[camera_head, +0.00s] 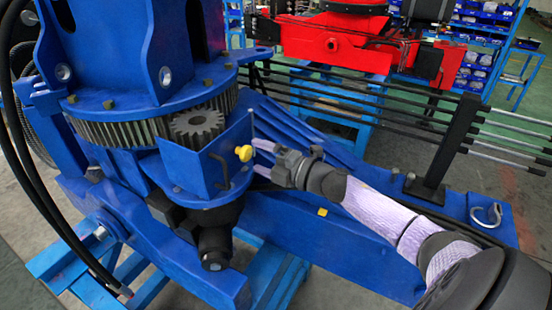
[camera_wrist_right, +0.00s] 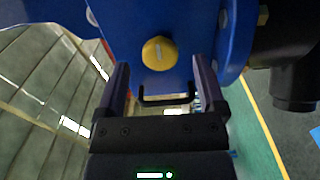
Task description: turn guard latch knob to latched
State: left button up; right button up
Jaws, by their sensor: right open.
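The guard latch knob (camera_head: 244,153) is a small yellow knob on the side of the blue guard box (camera_head: 221,165), beside the pinion gear. In the right wrist view the knob (camera_wrist_right: 159,53) is round, with a pale line across its face that runs nearly upright. My right gripper (camera_head: 260,158) is open, its fingers pointing at the knob. In the wrist view the fingers (camera_wrist_right: 159,75) stand on either side below the knob, apart from it, with nothing between them but a black handle behind. My left gripper is not in view.
A black wire handle (camera_wrist_right: 167,99) sits on the guard near the knob. A black post with rails (camera_head: 455,140) stands to the right, and a red crane (camera_head: 335,45) stands behind.

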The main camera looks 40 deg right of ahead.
jog(key=b+v, duration=0.1)
jog(key=v, duration=0.6)
jog(key=shift+s, duration=0.35)
jog(key=shift+d, duration=0.1)
